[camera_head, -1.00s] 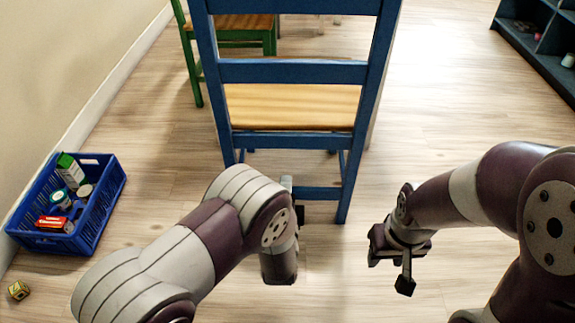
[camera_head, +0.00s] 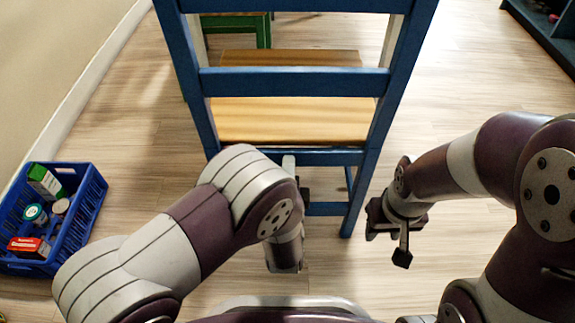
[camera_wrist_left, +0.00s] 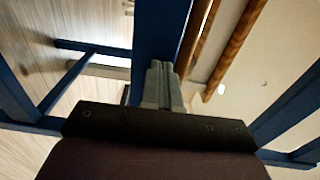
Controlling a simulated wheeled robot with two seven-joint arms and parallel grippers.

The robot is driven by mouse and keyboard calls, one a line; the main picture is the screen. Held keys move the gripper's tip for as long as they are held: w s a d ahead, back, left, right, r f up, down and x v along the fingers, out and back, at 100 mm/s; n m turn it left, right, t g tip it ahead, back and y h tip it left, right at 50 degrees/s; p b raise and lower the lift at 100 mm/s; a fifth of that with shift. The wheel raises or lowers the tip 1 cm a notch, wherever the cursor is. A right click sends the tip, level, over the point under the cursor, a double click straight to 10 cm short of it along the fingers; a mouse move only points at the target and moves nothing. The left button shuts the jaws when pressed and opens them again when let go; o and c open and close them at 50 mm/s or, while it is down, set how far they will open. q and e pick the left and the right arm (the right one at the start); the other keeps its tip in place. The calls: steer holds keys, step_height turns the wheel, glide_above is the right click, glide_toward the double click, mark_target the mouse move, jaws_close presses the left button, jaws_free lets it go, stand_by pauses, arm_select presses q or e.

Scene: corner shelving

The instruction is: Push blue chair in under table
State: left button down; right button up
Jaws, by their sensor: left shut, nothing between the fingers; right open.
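The blue chair (camera_head: 292,82) stands upright directly ahead in the head view, its slatted back towards me and its wooden seat (camera_head: 290,120) beyond. My left gripper (camera_head: 289,163) is at the chair's lower back rail, partly hidden by my own arm. In the left wrist view its fingers (camera_wrist_left: 160,82) are shut and empty, close against a blue chair part (camera_wrist_left: 158,35); whether they touch is unclear. My right gripper (camera_head: 390,228) is open and empty, right of the chair's right rear leg and apart from it. No table can be made out.
A blue crate (camera_head: 92,205) holding several small items stands on the floor at left, near the wall. Part of a green chair (camera_head: 262,30) shows beyond the blue chair. A dark shelf (camera_head: 550,35) is at top right. Floor right of the chair is clear.

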arm_select(q)
steer(key=p, duration=0.2)
glide_toward(291, 105)
steer(key=w+f, duration=0.2)
steer(key=f, duration=0.1)
steer(key=shift+w+a+f, duration=0.1)
steer(key=shift+w+f, duration=0.1)
steer(key=shift+f, duration=0.15)
steer(key=w, duration=1.5)
steer(key=shift+w+d, duration=0.2)
steer(key=shift+w, duration=0.2)
arm_select(e)
steer(key=shift+w+r, duration=0.85)
arm_select(q)
steer(key=shift+f, duration=0.2)
